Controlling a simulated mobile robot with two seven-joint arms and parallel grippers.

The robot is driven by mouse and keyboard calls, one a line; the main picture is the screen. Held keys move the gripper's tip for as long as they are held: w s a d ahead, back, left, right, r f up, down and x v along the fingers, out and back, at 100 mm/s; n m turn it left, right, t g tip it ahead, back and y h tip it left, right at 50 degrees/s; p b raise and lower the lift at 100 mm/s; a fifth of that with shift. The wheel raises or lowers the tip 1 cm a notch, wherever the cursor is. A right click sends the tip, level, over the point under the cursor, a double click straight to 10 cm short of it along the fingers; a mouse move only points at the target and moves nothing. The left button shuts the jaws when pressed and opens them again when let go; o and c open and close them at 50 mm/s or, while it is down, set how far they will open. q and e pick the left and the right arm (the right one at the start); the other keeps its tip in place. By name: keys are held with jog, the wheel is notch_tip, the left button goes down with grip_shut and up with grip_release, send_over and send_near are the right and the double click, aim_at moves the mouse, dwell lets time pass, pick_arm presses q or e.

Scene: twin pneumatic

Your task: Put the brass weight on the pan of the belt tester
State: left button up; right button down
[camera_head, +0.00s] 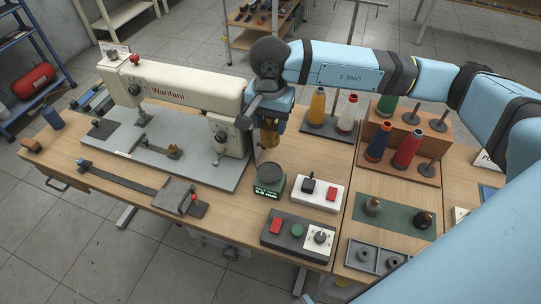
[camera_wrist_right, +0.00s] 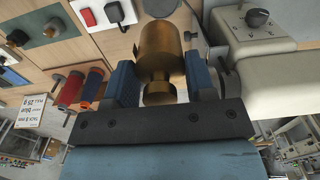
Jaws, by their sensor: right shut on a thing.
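The brass weight (camera_head: 269,134) hangs upright between the fingers of my right gripper (camera_head: 269,117), which is shut on it. In the right wrist view the weight (camera_wrist_right: 160,45) sits between the two blue fingers of the gripper (camera_wrist_right: 160,72). A small device with a green-lit display (camera_head: 268,189), which appears to be the belt tester, stands on the table. Its round dark pan (camera_head: 270,172) looks empty. The weight is in the air above and slightly behind the pan, apart from it. My left gripper is not in view.
A cream sewing machine (camera_head: 185,92) stands left of the gripper, close by. A white switch box (camera_head: 318,192) is right of the tester, and a grey button panel (camera_head: 297,237) is in front.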

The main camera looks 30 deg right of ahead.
jog(key=shift+f+p, duration=0.65)
jog(key=shift+f, duration=5.7)
jog(key=shift+f, duration=0.15)
jog(key=shift+c, duration=2.3)
grip_release()
jog(key=shift+r, duration=0.6)
notch_tip(320, 180, up, 11)
jog(key=shift+r+b, duration=0.1)
jog(key=shift+b, duration=0.85)
